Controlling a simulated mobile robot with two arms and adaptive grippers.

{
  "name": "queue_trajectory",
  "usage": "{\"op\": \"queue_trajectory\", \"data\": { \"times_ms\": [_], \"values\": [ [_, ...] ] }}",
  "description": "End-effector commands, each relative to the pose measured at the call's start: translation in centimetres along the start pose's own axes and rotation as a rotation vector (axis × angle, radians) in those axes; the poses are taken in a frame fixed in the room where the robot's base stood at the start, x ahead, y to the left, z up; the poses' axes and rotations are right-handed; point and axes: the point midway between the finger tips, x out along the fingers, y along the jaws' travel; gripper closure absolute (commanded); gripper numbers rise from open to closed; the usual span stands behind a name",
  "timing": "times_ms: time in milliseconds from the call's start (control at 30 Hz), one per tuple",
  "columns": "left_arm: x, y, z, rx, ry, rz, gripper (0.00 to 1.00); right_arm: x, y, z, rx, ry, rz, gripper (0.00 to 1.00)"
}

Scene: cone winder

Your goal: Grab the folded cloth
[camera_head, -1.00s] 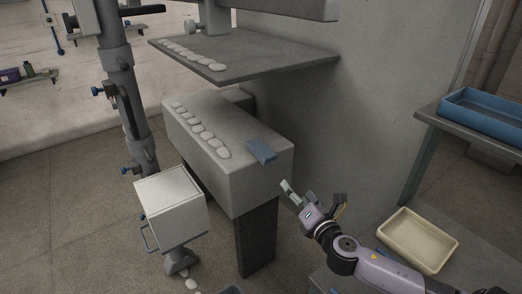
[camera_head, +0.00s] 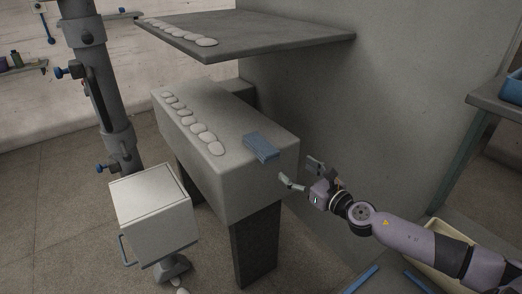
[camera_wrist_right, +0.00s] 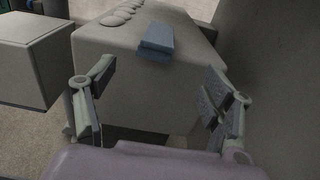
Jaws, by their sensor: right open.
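The folded cloth (camera_head: 261,147) is a blue-grey flat rectangle lying on top of the grey block-shaped machine body (camera_head: 229,176), near its right end. It also shows in the right wrist view (camera_wrist_right: 156,41), ahead of and between the fingers. My right gripper (camera_head: 299,172) is open and empty, just off the end of the block, to the right of and lower than the cloth in the head view. In the right wrist view the two fingers (camera_wrist_right: 158,84) are spread wide apart, with the cloth beyond them. My left gripper is not in view.
A row of white rounded pieces (camera_head: 191,122) lies along the block's left edge. A dark shelf (camera_head: 270,35) overhangs behind it. A white box (camera_head: 152,207) stands front left, a thick grey pole (camera_head: 95,90) left. A cream tray (camera_head: 437,229) is partly behind my arm.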

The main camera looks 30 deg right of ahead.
Motion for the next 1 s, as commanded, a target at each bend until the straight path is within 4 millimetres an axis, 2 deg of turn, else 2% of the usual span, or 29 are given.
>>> {"op": "queue_trajectory", "data": {
  "times_ms": [267, 700, 1000],
  "values": [
    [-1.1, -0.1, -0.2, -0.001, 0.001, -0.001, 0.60, 3.3, 0.0, 0.4, 0.005, -0.005, -0.002, 0.24],
    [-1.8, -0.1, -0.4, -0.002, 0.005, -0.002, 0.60, 10.5, 0.1, 0.2, 0.005, -0.003, -0.001, 0.24],
    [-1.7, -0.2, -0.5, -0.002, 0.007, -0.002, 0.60, 12.7, 0.1, 0.0, 0.003, -0.002, 0.000, 0.24]
  ]
}}
